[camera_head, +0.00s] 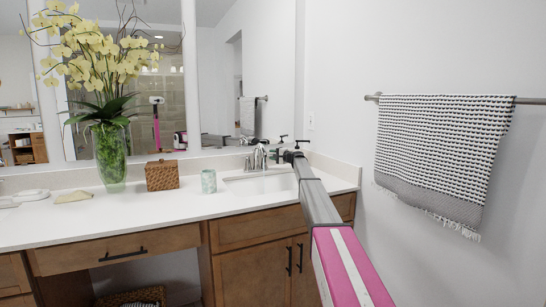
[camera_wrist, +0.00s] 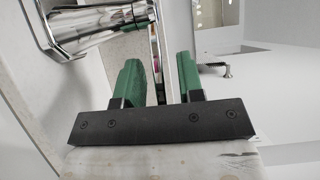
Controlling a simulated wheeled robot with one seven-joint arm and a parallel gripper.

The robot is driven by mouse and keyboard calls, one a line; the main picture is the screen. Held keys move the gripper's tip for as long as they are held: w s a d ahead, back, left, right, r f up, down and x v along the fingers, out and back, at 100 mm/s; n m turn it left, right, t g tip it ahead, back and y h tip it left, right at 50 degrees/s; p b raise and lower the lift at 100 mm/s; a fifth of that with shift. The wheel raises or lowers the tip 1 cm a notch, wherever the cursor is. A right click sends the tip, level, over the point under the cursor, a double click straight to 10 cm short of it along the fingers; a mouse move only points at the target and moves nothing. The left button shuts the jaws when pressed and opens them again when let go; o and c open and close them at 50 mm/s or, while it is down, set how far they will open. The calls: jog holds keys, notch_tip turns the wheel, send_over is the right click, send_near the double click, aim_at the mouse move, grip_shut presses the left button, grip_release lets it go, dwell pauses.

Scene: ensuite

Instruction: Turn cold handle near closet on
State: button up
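The chrome faucet (camera_head: 259,157) stands behind the white sink (camera_head: 262,185) in the head view. One handle (camera_head: 248,165) shows at its left. The area right of the spout is partly covered by my arm, so I cannot clearly see a handle there. My gripper (camera_head: 283,155) is small and dark at the arm's end, just right of the faucet. In the wrist view my gripper (camera_wrist: 158,78) has two green fingers standing apart, with no handle visibly held between them. A shiny chrome faucet part (camera_wrist: 95,25) lies beyond the left finger, apart from it.
The mirror (camera_head: 240,60) is close behind the faucet. On the counter (camera_head: 150,213) stand a green cup (camera_head: 208,181), a woven box (camera_head: 162,175) and a glass vase (camera_head: 110,160) with yellow orchids. A towel (camera_head: 445,150) hangs on the right wall.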

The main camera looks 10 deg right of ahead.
grip_shut()
jog(key=shift+s+m+t+h, duration=0.45)
jog(key=shift+m+t+h, duration=0.25)
jog(key=shift+t+h, duration=0.1)
grip_release()
jog(key=v, duration=1)
jog(key=shift+s+d, duration=0.2)
jog(key=shift+d, duration=0.1)
